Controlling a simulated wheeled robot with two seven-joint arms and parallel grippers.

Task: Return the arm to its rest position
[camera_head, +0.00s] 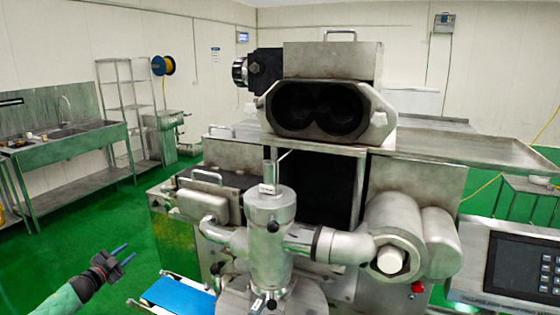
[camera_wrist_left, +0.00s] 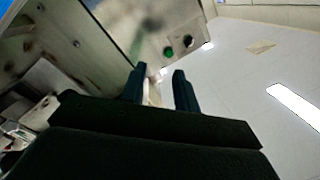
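My left gripper (camera_head: 132,252) is at the lower left of the head view, in front of the green floor and left of the encrusting machine (camera_head: 275,225). Its two fingers are apart with nothing between them. In the left wrist view the same gripper (camera_wrist_left: 158,70) shows two dark fingers with a clear gap. My left forearm comes in from the bottom left. My right gripper does not show in either view. The machine is steel, with a vertical cylinder in front and a double-bored housing (camera_head: 322,108) above.
A blue conveyor belt (camera_head: 180,296) lies just right of my left gripper, low at the machine's front. A control panel (camera_head: 520,265) is at the right. A sink bench (camera_head: 68,143) and wire shelf (camera_head: 126,105) stand at the back left. Green floor between is open.

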